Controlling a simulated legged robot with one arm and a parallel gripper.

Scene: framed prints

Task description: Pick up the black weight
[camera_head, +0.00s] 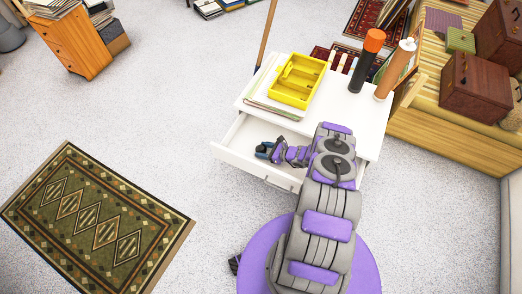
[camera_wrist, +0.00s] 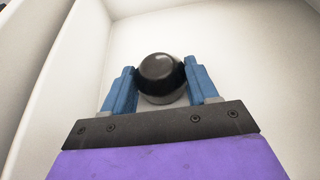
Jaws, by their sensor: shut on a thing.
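The black weight (camera_wrist: 161,72) is a dark, rounded piece with a lighter grey lower part, in the middle of the wrist view. My gripper (camera_wrist: 161,84) is shut on it, with one blue finger on each side. The weight and my gripper are inside the open white drawer (camera_head: 229,151). In the head view my gripper (camera_head: 264,151) reaches into the left part of the drawer, and the weight cannot be made out there. I cannot tell whether the weight touches the drawer floor.
The drawer belongs to a white cabinet (camera_head: 345,118). On its top are a yellow tray (camera_head: 297,81), papers (camera_head: 272,107), a black bottle with an orange cap (camera_head: 365,65) and a brown bottle (camera_head: 394,72). Drawer walls stand close to my gripper. Open floor lies left, with a patterned rug (camera_head: 98,222).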

